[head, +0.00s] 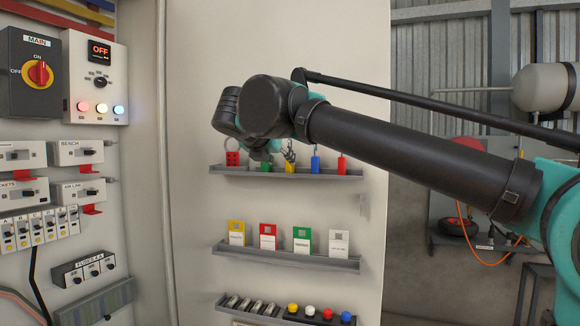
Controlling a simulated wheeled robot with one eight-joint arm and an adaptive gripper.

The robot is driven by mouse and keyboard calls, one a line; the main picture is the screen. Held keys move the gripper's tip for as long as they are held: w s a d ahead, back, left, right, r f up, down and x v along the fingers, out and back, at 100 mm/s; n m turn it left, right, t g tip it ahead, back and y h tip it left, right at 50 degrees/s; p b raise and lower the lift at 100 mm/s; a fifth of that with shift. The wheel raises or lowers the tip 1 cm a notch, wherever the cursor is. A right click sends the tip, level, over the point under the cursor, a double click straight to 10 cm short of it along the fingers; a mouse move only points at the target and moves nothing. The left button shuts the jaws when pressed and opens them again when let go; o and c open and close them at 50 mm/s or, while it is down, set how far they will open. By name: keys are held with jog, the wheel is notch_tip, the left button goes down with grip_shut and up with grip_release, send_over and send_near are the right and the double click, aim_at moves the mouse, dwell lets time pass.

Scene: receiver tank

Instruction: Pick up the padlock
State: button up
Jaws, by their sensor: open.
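A row of small coloured pieces that look like padlocks stands on the upper shelf (330,176) of the pale panel. There is a green one (266,166), a yellow one (290,167), a blue one (315,164) and a red one (341,165). My gripper (289,152) is just above and in front of the yellow one, below my bent wrist. Its fingers are small and dark here, open with nothing seen in them. My wrist and forearm hide the tops of some padlocks. Contact with the yellow one cannot be told.
A red hasp (233,158) with a ring stands at the upper shelf's left end. A middle shelf (300,262) holds several coloured tags, and a lower tray holds small coloured knobs. Switch boxes (40,72) line the left wall. A tank (541,88) is at right.

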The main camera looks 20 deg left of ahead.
aim_at(288, 166)
jog(key=shift+d+x, duration=0.2)
jog(key=shift+x, duration=3.25)
jog(key=shift+f, duration=0.1)
grip_shut()
